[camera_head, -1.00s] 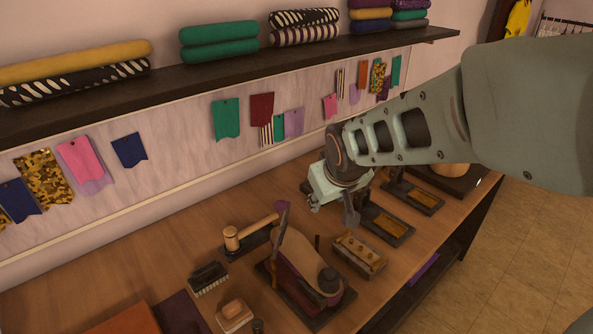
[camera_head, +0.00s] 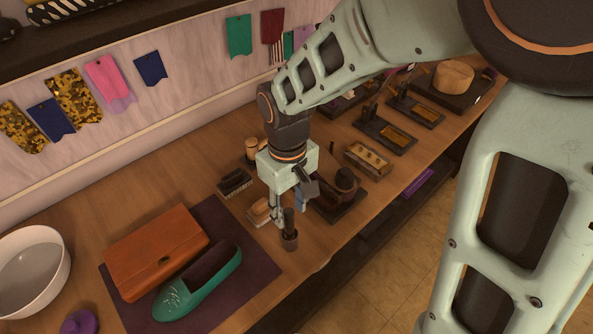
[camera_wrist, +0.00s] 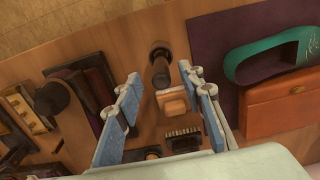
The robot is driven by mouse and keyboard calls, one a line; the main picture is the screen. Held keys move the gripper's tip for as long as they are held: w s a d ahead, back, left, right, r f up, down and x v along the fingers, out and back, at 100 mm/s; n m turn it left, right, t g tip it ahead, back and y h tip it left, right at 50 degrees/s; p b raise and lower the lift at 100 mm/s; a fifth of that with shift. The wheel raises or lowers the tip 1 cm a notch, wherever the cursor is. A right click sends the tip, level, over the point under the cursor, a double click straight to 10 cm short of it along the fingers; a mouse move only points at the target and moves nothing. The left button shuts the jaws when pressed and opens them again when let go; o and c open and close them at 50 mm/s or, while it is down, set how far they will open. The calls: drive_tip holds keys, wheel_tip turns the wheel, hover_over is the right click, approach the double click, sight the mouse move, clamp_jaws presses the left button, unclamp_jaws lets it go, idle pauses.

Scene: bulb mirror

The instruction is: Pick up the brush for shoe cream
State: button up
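A small dark upright piece with a handle-like top (camera_head: 289,230) stands near the table's front edge; it may be the cream brush in a pot, but I cannot tell for sure. It also shows in the wrist view (camera_wrist: 159,68). A dark brush with pale bristles (camera_head: 235,183) lies farther back and shows in the wrist view (camera_wrist: 183,141). A light wooden block on a pale base (camera_head: 259,212) lies between them. My gripper (camera_head: 288,208) is open and points down above this group. In the wrist view its fingers (camera_wrist: 162,80) are apart, with nothing held between them.
A purple mat (camera_head: 250,270) bears an orange leather case (camera_head: 155,252) and a green shoe (camera_head: 200,281). A white bowl (camera_head: 32,265) stands at the left. A shoe stand (camera_head: 342,198) and a block with several knobs (camera_head: 368,159) stand to the right of my gripper.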

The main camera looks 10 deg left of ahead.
sight(289, 226)
drive_tip(key=shift+f, duration=3.5)
drive_tip(key=shift+c, duration=0.2)
clamp_jaws()
